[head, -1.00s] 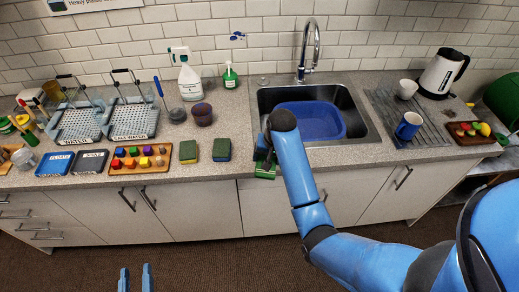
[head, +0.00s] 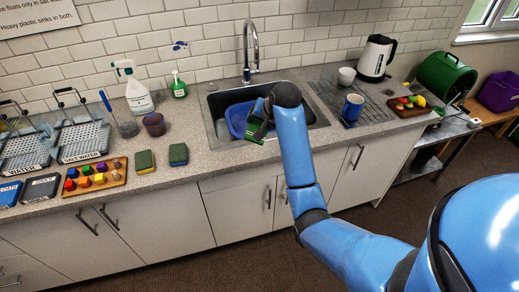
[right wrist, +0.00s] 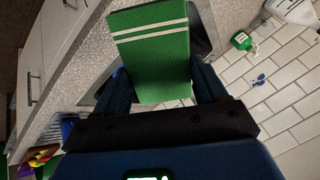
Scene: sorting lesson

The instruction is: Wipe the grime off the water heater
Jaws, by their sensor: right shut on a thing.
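My right gripper (head: 262,133) is shut on a green cloth (right wrist: 150,55) with two white stripes, which looks folded and stiff in the right wrist view. In the head view the cloth (head: 243,134) shows partly behind my right wrist, near the front of the sink. The only thing like a water heater is a white kettle (head: 375,60) with a black handle and base, upright at the back right of the counter. It is well to the right of my gripper. It is too small to tell any grime on it. My left gripper is out of view.
The sink (head: 214,122) holds a blue basin (head: 234,121). A white cup (head: 346,75) and blue mug (head: 352,107) stand between sink and kettle. A wooden food tray (head: 412,108) lies to the right. Sponges (head: 146,161), a spray bottle (head: 138,97) and a green soap bottle (head: 179,88) stand left.

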